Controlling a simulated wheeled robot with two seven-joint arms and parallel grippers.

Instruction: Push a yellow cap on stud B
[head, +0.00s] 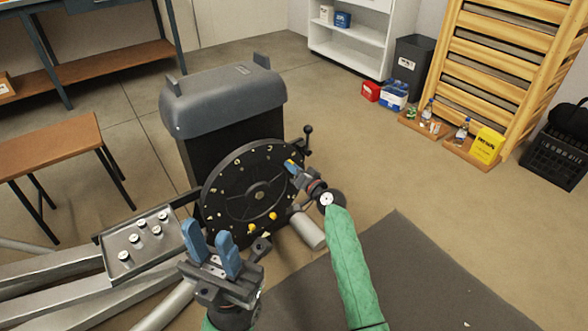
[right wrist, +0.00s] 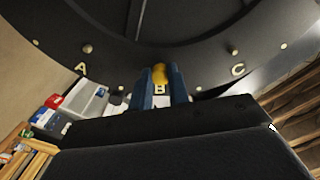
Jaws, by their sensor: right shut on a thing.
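The black disc (head: 232,190) with lettered studs stands upright on the machine. In the right wrist view, my right gripper (right wrist: 161,78) is at the letter B, its blue fingers shut on a yellow cap (right wrist: 160,74). The cap lines up with stud B, which is hidden; I cannot tell how far on it sits. Stud A (right wrist: 87,48) and stud C (right wrist: 234,52) show bare on either side. In the head view my right gripper (head: 291,164) is at the disc's right side. My left gripper (head: 211,240) is open and empty in front of the disc's lower left.
Two yellow caps (head: 262,222) show low on the disc. A tray (head: 118,262) with several silver-white pieces lies left. A lever with a black knob (head: 307,130) sticks out near the right arm. A grey cylinder (head: 307,230) is below. Open floor lies right.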

